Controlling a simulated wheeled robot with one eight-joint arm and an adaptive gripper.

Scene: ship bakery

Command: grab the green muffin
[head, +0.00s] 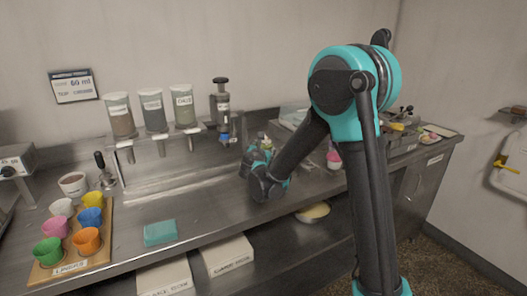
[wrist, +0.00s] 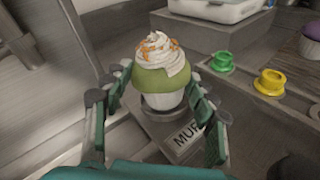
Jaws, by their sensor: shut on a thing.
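The green muffin (wrist: 160,78) has white swirled frosting with orange bits on top and a pale wrapper below. It is upright between the fingers of my gripper (wrist: 158,95) in the wrist view, with a finger against each side. My gripper is shut on it. A dark round base shows just under the muffin, by a plate lettered "MUF" (wrist: 184,142); I cannot tell whether the muffin touches the base. In the head view my gripper (head: 250,160) is low over the counter, and the muffin is mostly hidden there.
Green (wrist: 222,62) and yellow (wrist: 269,82) ring-shaped pieces sit to the right of the muffin, with a purple-topped muffin (wrist: 311,38) beyond. A white case (wrist: 215,8) lies behind. In the head view, coloured cups stand on a wooden board (head: 107,235) at left, near a teal block (head: 160,232).

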